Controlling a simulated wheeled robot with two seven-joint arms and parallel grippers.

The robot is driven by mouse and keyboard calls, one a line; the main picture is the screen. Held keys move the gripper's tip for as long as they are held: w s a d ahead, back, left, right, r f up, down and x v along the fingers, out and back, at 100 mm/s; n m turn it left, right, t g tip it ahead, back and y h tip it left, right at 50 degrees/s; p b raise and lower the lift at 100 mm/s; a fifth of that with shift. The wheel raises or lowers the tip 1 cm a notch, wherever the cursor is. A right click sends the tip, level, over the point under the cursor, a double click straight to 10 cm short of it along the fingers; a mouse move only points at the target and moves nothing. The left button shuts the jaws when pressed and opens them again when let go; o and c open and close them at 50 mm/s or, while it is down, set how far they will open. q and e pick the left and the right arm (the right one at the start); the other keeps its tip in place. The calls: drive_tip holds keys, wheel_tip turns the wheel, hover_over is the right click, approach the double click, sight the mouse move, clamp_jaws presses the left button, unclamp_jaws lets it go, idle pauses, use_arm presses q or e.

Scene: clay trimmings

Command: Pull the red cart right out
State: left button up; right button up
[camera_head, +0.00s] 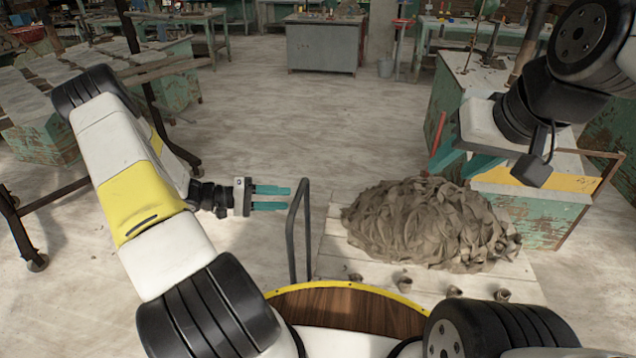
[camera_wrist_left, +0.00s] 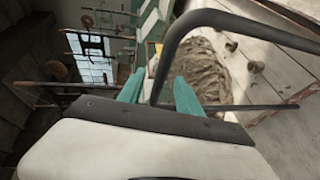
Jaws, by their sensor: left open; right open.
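A low, pale flat platform (camera_head: 335,240) carries a heap of grey-brown clay trimmings (camera_head: 430,222). A dark hoop handle (camera_head: 306,225) stands upright at its left end; no clearly red body shows on it. My left gripper (camera_head: 290,198) is open, its teal fingers pointing right at the handle, tips close to it. In the left wrist view the handle (camera_wrist_left: 168,55) crosses between the two fingers of my left gripper (camera_wrist_left: 158,88); I cannot tell whether it touches them. My right gripper (camera_head: 462,160) is open and empty above and behind the heap.
Small clay scraps (camera_head: 405,283) lie along the platform's front. A worn green cabinet (camera_head: 545,212) stands close on the right. A dark-framed rack (camera_head: 30,205) is at the left. The pale floor (camera_head: 290,120) behind and left of the handle is clear.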

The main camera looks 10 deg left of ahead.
use_arm(q)
drive_tip(key=x, duration=0.8)
drive_tip(key=shift+w+f, duration=0.2)
drive_tip(key=shift+c, duration=0.2)
clamp_jaws()
idle(1.1)
